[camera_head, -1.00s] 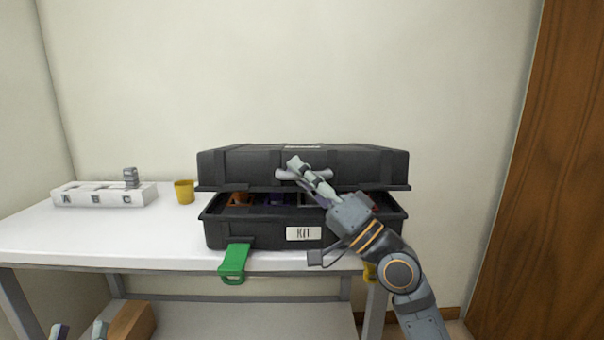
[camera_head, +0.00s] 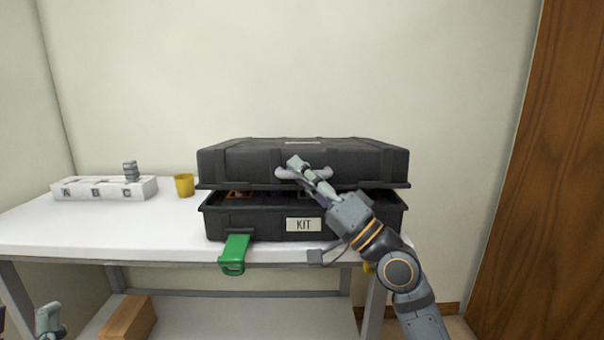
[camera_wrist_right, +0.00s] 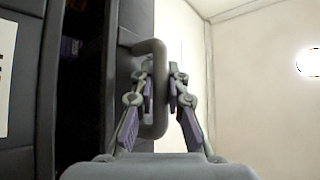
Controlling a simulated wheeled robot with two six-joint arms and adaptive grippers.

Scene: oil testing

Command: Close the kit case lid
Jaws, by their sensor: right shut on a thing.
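The black kit case (camera_head: 255,222) stands on the white table with a KIT label on its front. Its lid (camera_head: 350,160) hangs low over the base, with a narrow dark gap between them. Some orange contents show in the gap at the left. My right gripper (camera_head: 290,166) is at the front of the lid, shut on its grey handle (camera_head: 318,172). In the right wrist view the gripper (camera_wrist_right: 162,85) has a finger on each side of the handle bar (camera_wrist_right: 160,115). My left gripper (camera_head: 48,322) only partly shows at the lower left corner; its jaws are unclear.
A green clip-like piece (camera_head: 234,254) hangs at the table's front edge below the case. A white rack marked with letters (camera_head: 100,189) and a yellow cup (camera_head: 184,186) stand left of the case. The white table (camera_head: 120,230) is clear at the front left.

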